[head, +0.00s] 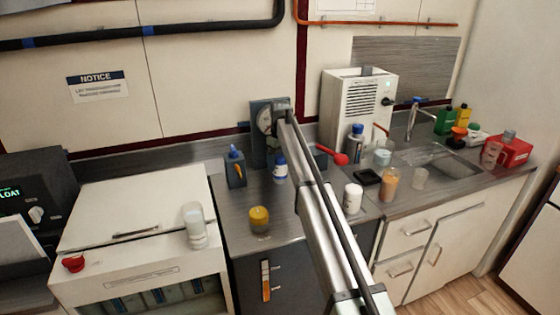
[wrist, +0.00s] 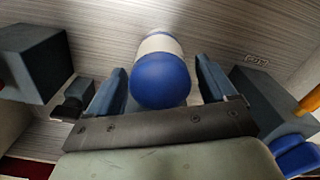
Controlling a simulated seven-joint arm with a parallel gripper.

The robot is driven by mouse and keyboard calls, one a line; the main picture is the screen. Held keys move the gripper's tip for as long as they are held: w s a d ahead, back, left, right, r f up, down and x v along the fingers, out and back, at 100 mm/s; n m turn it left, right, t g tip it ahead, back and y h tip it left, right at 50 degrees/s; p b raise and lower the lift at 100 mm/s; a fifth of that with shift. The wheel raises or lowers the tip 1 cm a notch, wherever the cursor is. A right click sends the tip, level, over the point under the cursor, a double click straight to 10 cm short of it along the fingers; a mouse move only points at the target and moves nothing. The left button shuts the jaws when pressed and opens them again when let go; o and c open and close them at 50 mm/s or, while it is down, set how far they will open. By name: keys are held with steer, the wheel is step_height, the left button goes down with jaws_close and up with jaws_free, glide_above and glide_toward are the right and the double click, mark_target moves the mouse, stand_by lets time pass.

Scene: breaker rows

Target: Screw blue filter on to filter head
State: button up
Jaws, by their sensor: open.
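The blue filter (head: 279,168), blue with a white band, stands on the grey counter below the gauge stand. In the wrist view the blue filter (wrist: 160,80) shows its rounded blue end between the two fingers of my gripper (wrist: 160,72). The gripper is open, with one finger on each side; I cannot tell whether either touches it. In the head view my arm reaches to the gauge stand, and the fingers are not clear there. A grey stand with a round gauge (head: 264,122) rises behind the filter; it may carry the filter head, which I cannot make out.
A yellow-topped canister (head: 259,218) stands at the counter front. A red spoon-like thing (head: 338,158), a white jar (head: 353,198) and a blue-capped bottle (head: 356,140) are to the right. Counter between is clear.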

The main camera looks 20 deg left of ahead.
steer(key=n, duration=1.1)
steer(key=shift+n, duration=0.3)
steer(key=shift+c, duration=0.2)
steer(key=c, duration=0.8)
steer(key=m, duration=0.4)
steer(key=shift+m, duration=0.3)
steer(key=shift+c, duration=0.3)
steer(key=m, duration=0.3)
steer(key=shift+m, duration=0.4)
steer(key=m, duration=0.4)
steer(key=shift+m, duration=0.4)
steer(key=m, duration=0.4)
